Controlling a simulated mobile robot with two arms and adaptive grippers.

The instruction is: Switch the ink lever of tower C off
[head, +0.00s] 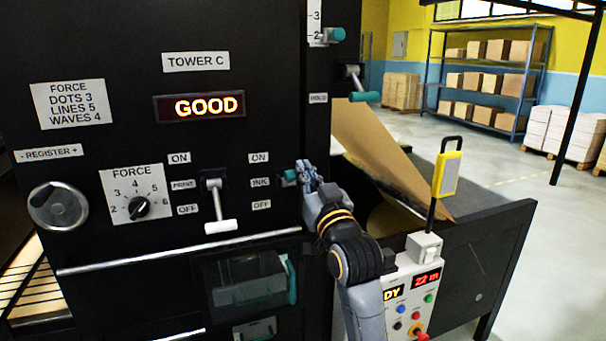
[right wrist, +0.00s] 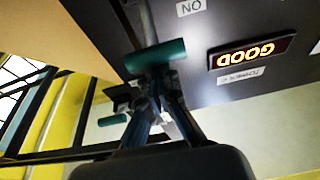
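The panel of tower C (head: 120,215) carries the ink lever, whose teal handle (head: 290,175) stands beside the INK label, between the ON and OFF labels and well above the lowered print lever. My right gripper (head: 308,174) is at the right side of this handle. In the right wrist view the teal handle (right wrist: 156,57) lies across just beyond the fingertips of my right gripper (right wrist: 160,78). The fingers converge to a narrow point and look shut, touching or nearly touching the handle; I see no clear grip around it. My left gripper is not in view.
The print lever (head: 220,225), with a white handle, hangs down left of the ink lever. A display (head: 200,106) reads GOOD. The hold lever (head: 365,97) is above right. A control box (head: 405,300) stands beside my right arm. Open floor lies to the right.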

